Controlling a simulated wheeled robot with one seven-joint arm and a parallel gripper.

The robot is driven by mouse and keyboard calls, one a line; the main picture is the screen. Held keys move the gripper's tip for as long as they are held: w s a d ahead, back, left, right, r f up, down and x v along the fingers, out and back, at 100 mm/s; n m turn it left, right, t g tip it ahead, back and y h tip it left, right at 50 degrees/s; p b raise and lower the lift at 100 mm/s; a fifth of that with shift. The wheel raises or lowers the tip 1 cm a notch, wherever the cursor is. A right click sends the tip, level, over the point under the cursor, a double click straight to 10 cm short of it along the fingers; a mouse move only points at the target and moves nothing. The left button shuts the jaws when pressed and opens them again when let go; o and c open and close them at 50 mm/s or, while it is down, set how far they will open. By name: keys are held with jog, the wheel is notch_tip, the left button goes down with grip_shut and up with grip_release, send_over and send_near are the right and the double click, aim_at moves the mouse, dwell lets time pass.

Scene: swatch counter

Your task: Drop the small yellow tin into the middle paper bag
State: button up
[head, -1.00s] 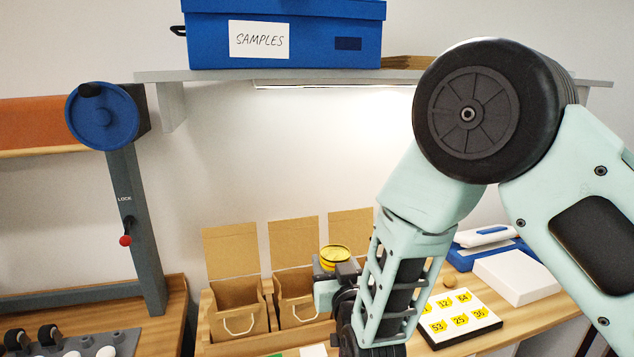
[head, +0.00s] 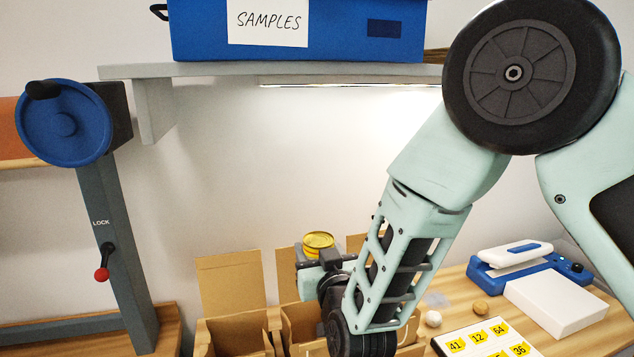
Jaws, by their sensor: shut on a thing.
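My gripper (head: 320,254) is shut on the small yellow tin (head: 318,240), whose round yellow top shows above the fingers. It holds the tin up near the raised back flap of the middle paper bag (head: 292,318). The left paper bag (head: 235,335) stands open beside it with its flap up. The right paper bag is mostly hidden behind my arm, with only part of its flap (head: 356,243) showing. The lower fronts of the bags are cut off by the picture's bottom edge.
A shelf (head: 215,70) with a blue SAMPLES box (head: 390,27) hangs above. A post with a blue wheel (head: 62,120) stands at left. At right are a number card (head: 480,338), a white block (head: 555,302) and a blue-and-white device (head: 520,262).

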jog(key=shift+f+b, duration=1)
jog(key=shift+f, duration=1.2)
jog(key=o, duration=1.2)
jog(key=shift+o, duration=0.2)
jog(key=shift+s, duration=0.1)
jog(key=p+v, duration=0.6)
jog(key=v, duration=1.1)
jog(key=shift+r+p, duration=0.2)
jog(key=shift+p, duration=0.1)
